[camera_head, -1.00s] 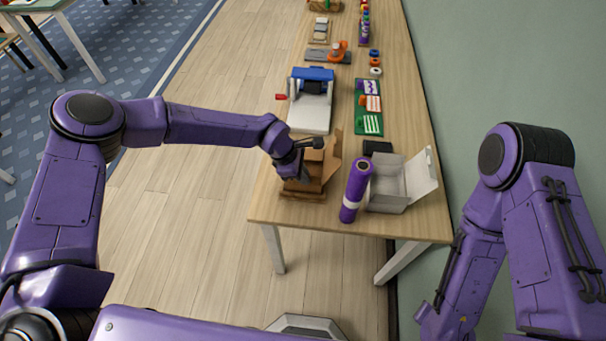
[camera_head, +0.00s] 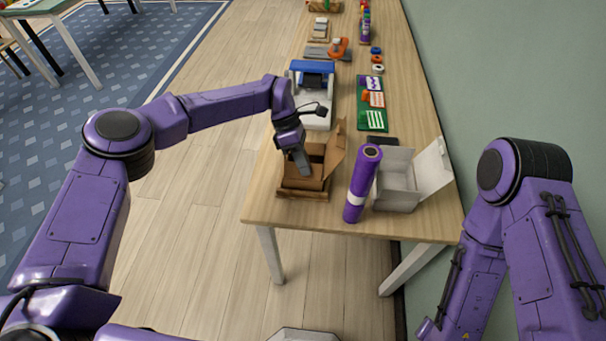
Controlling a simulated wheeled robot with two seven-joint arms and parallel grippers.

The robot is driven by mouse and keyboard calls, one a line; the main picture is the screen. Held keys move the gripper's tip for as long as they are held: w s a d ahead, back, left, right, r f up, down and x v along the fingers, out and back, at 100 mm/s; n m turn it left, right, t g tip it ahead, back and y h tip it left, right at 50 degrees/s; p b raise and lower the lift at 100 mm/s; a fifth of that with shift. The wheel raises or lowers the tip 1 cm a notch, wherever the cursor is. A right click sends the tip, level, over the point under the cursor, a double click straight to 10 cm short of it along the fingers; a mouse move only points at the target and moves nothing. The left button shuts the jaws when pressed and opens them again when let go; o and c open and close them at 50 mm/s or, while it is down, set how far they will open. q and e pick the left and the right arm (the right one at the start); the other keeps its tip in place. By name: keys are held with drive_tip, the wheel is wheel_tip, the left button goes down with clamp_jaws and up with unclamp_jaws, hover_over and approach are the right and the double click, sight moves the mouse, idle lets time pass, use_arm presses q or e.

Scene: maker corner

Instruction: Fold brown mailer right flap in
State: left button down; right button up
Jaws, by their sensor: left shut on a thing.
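The brown mailer (camera_head: 319,186) is an open cardboard box near the front left corner of the wooden table. Its right flap (camera_head: 336,150) stands up and leans outward to the right. My left gripper (camera_head: 303,171) reaches down into the mailer's opening, left of that flap and apart from it. It is shut on a part of the mailer; its fingers hide exactly which part. My right arm shows at the right edge, but its gripper is out of view.
A purple roll (camera_head: 362,185) stands upright just right of the mailer. A blue-and-white press (camera_head: 313,95) and a green board (camera_head: 371,118) sit farther back. The wooden table's (camera_head: 268,187) front left corner is bare.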

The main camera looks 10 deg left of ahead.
use_arm(q)
drive_tip(key=shift+w+f+g+b, duration=0.15)
drive_tip(key=shift+w+g+b, duration=0.15)
drive_tip(key=shift+g+b, duration=0.7)
use_arm(e)
drive_tip(key=shift+f, duration=1.7)
use_arm(q)
drive_tip(key=c, duration=1.4)
unclamp_jaws()
drive_tip(key=shift+o, duration=0.2)
